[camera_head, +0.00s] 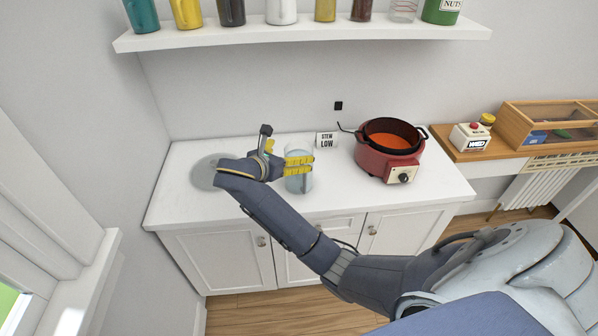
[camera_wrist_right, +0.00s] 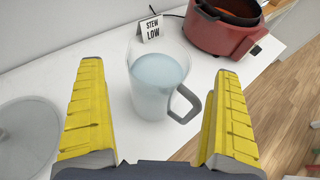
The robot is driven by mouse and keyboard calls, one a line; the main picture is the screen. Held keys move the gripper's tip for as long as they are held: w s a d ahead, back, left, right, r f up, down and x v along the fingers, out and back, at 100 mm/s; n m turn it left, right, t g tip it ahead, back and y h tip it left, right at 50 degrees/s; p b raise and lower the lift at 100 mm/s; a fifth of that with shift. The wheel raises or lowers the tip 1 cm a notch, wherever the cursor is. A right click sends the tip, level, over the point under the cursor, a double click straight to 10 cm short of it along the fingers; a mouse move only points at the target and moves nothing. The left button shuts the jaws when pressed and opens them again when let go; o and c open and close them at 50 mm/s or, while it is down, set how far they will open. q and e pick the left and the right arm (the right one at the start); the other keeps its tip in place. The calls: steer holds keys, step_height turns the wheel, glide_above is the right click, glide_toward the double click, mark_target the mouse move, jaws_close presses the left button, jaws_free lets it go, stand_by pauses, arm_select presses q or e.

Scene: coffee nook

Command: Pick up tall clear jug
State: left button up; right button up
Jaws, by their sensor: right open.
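A tall clear jug (camera_head: 296,182) with a grey handle stands upright on the white counter, holding a pale bluish liquid. In the right wrist view the jug (camera_wrist_right: 152,98) shows between the yellow fingers, its handle toward the lower right. My right gripper (camera_head: 290,153) is open and empty, its fingers partly covering the jug in the head view. In the wrist view the gripper (camera_wrist_right: 159,66) has one finger on each side of the jug, with gaps visible; contact is not seen. My left gripper is not in view.
A "STEW LOW" sign (camera_head: 327,140) stands just behind the jug. A red cooker (camera_head: 385,166) with orange stew is to the right. A round grey disc (camera_head: 203,172) lies left, partly behind my arm. A shelf (camera_head: 300,33) with jars runs above.

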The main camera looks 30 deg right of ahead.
mark_target(306, 147)
steer(key=shift+x, duration=2.8)
steer(key=shift+a, duration=0.1)
steer(key=c, duration=1.4)
steer(key=shift+c, duration=0.4)
steer(key=shift+w+r, duration=0.1)
steer(key=shift+r, duration=0.1)
